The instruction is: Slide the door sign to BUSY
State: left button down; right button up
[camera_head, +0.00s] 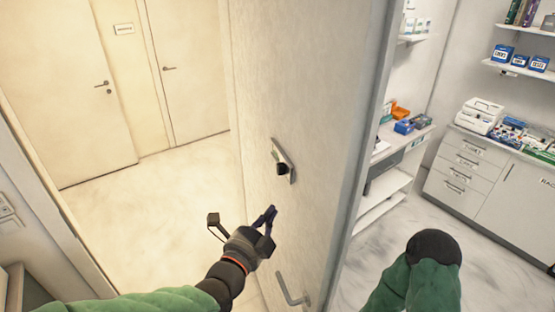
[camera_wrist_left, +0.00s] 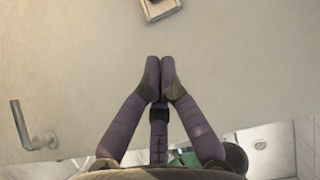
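The door sign (camera_head: 288,157) is a small pale plate on the face of the open door, with a dark knob (camera_head: 282,169) on it. Its lettering cannot be read. In the left wrist view only the lower part of the sign (camera_wrist_left: 158,14) shows at the top edge. My left gripper (camera_head: 269,216) is below the sign and apart from it. In the left wrist view its purple fingertips (camera_wrist_left: 160,66) meet with nothing between them, pointing up toward the sign. My right gripper is out of view.
The door (camera_head: 340,130) stands edge-on between a bare corridor and a supply room. A lever handle (camera_head: 291,291) sticks out of the door below my left gripper. White drawers (camera_head: 468,165) and stocked shelves stand at the right.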

pick_arm(q)
jog(key=p, duration=0.2)
send_near(286, 171)
jog(key=d, duration=0.2)
jog(key=w+d, duration=0.1)
jog(key=d, duration=0.1)
jog(key=shift+w+r, duration=0.2)
jog(key=shift+w+a+p, duration=0.2)
jog(key=shift+w+p, duration=0.1)
jog(key=shift+w, duration=0.25)
jog(key=shift+w+a+p, duration=0.25)
jog(key=shift+w+p, duration=0.05)
jog(key=shift+w, duration=0.3)
jog(key=shift+w+a, duration=0.25)
jog(key=shift+w, duration=0.4)
